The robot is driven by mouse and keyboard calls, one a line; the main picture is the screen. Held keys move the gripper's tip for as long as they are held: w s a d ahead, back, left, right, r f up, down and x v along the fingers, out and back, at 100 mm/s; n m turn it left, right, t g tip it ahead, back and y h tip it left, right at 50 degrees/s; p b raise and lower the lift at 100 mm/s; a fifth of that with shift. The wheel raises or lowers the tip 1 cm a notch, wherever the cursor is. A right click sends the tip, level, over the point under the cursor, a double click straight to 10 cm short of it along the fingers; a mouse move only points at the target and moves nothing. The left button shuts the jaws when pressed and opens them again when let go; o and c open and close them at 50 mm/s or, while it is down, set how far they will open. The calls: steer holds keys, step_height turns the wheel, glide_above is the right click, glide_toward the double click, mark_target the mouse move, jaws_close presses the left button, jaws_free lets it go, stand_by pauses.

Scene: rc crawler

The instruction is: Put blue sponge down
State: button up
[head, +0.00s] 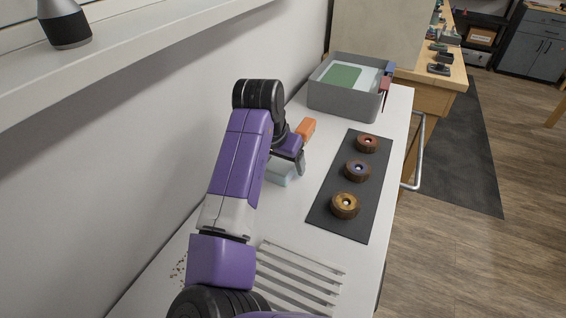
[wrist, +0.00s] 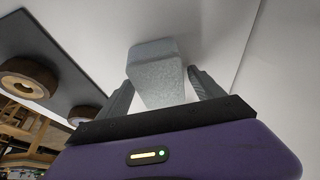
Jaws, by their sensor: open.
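The blue sponge (head: 279,174) is a pale blue block on the white worktop (head: 300,205), partly hidden behind my arm and gripper in the head view. In the wrist view it shows as a pale grey block (wrist: 156,72) between my fingers. My gripper (head: 290,164) is low over the worktop at the sponge. Its two fingers stand apart on either side of the sponge in the wrist view (wrist: 160,76), with a visible gap at the right finger. The contact under the sponge is hard to see.
An orange block (head: 306,129) lies just beyond my gripper. A dark mat (head: 335,218) with three round wheels lies to the right. A grey bin (head: 338,103) stands at the far end. A white slatted rack (head: 300,277) is nearer, and the wall is close at left.

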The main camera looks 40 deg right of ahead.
mark_target(278, 168)
steer(key=v, duration=0.7)
steer(key=shift+w+a+r, duration=0.1)
steer(key=shift+a+r, duration=0.05)
steer(key=shift+r, duration=0.2)
